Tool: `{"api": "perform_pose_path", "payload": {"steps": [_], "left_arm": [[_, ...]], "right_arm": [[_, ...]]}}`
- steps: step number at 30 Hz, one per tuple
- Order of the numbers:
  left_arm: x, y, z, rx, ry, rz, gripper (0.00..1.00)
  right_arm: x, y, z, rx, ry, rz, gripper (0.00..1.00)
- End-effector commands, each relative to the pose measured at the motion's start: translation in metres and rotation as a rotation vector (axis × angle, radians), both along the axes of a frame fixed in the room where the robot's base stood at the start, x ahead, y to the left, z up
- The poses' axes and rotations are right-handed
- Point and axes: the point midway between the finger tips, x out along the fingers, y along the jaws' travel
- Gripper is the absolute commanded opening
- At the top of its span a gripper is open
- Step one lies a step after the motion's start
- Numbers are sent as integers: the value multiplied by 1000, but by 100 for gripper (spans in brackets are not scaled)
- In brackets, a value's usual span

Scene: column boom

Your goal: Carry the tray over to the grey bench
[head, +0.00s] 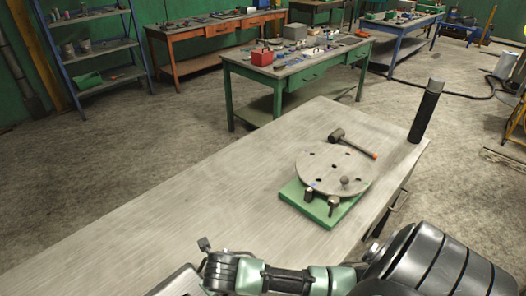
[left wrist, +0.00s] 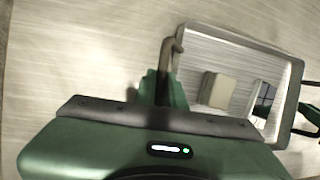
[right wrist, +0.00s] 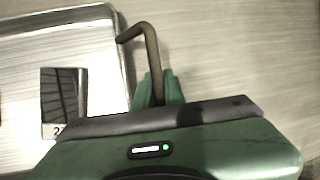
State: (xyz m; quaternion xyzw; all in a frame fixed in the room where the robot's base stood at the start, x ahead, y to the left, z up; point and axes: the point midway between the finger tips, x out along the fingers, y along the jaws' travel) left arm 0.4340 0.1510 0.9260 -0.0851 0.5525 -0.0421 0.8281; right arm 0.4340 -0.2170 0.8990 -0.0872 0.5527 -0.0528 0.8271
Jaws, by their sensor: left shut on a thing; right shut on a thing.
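The tray is a shallow, pale metal tray with raised rims; its rim shows in the left wrist view (left wrist: 240,38) and the right wrist view (right wrist: 60,18). My left gripper (left wrist: 163,86) is shut on a bent dark handle at one end. My right gripper (right wrist: 157,86) is shut on the handle at the other end. A beige-grey block (left wrist: 216,89) and a dark box with a pale label (right wrist: 63,95) are in the tray. In the head view only a corner of the tray (head: 178,284) shows at the bottom. A grey benchtop (head: 150,220) lies below; I cannot tell whether the tray touches it.
On the benchtop's right part are a green base with a round holed plate (head: 325,172), a mallet (head: 340,138) and a dark cylinder (head: 427,110). Its left and middle are clear. A green bench (head: 290,72), an orange bench (head: 205,38) and shelves (head: 95,45) stand beyond open floor.

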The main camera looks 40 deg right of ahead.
Motion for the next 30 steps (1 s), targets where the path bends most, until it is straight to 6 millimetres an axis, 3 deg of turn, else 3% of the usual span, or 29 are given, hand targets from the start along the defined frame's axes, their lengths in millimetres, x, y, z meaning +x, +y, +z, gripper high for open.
{"api": "perform_pose_path", "payload": {"steps": [2,3,5,17,30], "left_arm": [[1,-1,-6,-2,-3,0,0],[0,0,-4,0,0,0,22],[0,0,-3,0,0,0,33],[-2,1,4,-1,-1,-1,33],[-35,16,81,2,-3,-2,33]], "right_arm": [[1,0,-6,1,-4,0,0],[0,0,-3,0,-1,0,22],[0,0,-3,0,0,0,32],[0,0,-3,0,0,0,32],[0,0,-3,0,0,0,32]]}}
